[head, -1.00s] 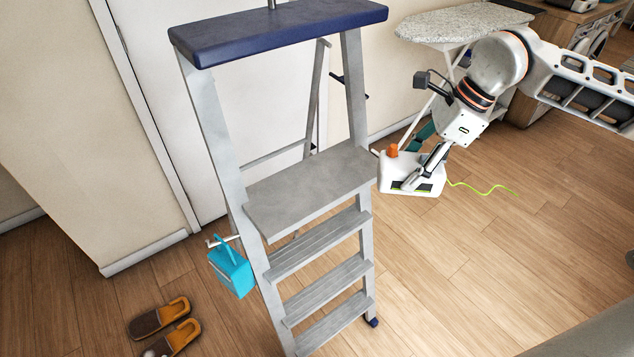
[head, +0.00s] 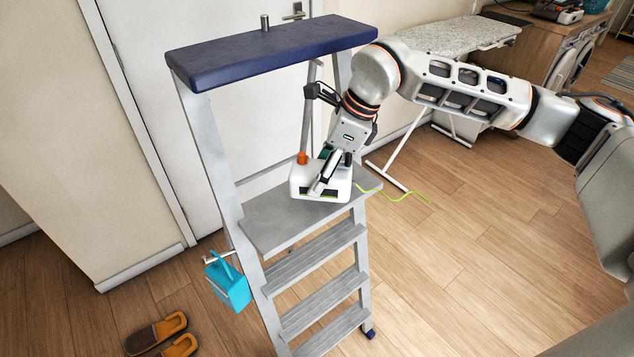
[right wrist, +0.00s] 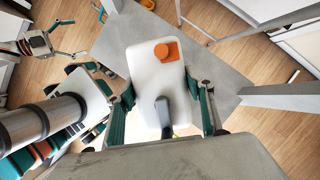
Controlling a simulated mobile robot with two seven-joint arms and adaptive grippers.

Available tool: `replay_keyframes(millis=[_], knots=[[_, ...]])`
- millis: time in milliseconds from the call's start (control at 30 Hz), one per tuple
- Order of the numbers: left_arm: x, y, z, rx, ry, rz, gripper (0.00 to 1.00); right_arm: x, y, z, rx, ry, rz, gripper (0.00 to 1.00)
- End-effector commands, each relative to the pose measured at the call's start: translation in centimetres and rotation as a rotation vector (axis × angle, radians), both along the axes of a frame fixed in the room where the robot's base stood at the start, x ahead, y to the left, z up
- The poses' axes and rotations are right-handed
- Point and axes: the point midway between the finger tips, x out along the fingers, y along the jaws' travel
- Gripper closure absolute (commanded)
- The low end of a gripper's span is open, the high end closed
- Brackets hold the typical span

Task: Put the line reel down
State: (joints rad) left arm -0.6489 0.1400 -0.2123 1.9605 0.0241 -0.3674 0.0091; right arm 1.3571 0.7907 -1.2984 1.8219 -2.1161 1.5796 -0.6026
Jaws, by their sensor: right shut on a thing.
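The line reel (head: 304,183) is a white box with an orange knob and a loose yellow-green line trailing to the right. My right gripper (head: 327,182) is shut on it, and it appears upright over the grey platform (head: 275,220) of the stepladder. Whether its underside touches the platform I cannot tell. In the right wrist view the reel (right wrist: 155,75) sits between the two green-edged fingers of the right gripper (right wrist: 165,112), with the platform (right wrist: 215,75) below it. My left gripper does not show in the head view.
The stepladder has a blue top cap (head: 270,52) above the platform. A turquoise container (head: 228,287) hangs at its left side. Brown slippers (head: 156,334) lie on the floor. An ironing board (head: 450,36) stands behind. The platform's front left is bare.

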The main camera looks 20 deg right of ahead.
Motion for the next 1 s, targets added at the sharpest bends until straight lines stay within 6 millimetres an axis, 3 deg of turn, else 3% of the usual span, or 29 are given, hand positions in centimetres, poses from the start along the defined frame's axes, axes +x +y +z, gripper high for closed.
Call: replay_keyframes(millis=[100,333,700,733,767,800,1000], knots=[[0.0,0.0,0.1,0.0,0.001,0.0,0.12,0.3,1.0,0.0,0.001,-0.001,0.002,0.77],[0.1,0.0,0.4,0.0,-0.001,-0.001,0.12,0.3,0.7,-3.3,0.001,0.0,0.0,0.77],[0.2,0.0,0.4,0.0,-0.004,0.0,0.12,0.3,0.7,-3.8,0.001,-0.001,0.001,0.77],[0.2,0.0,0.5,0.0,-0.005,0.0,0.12,0.3,0.7,-3.8,0.0,0.0,0.0,0.43],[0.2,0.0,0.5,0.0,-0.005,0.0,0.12,0.3,0.7,-3.8,0.0,0.0,0.001,0.35],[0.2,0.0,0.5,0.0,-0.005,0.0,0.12,0.3,0.7,-3.8,0.0,0.0,0.001,0.31],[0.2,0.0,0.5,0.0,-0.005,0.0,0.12,0.3,0.7,-3.8,0.0,0.0,0.001,0.31]])
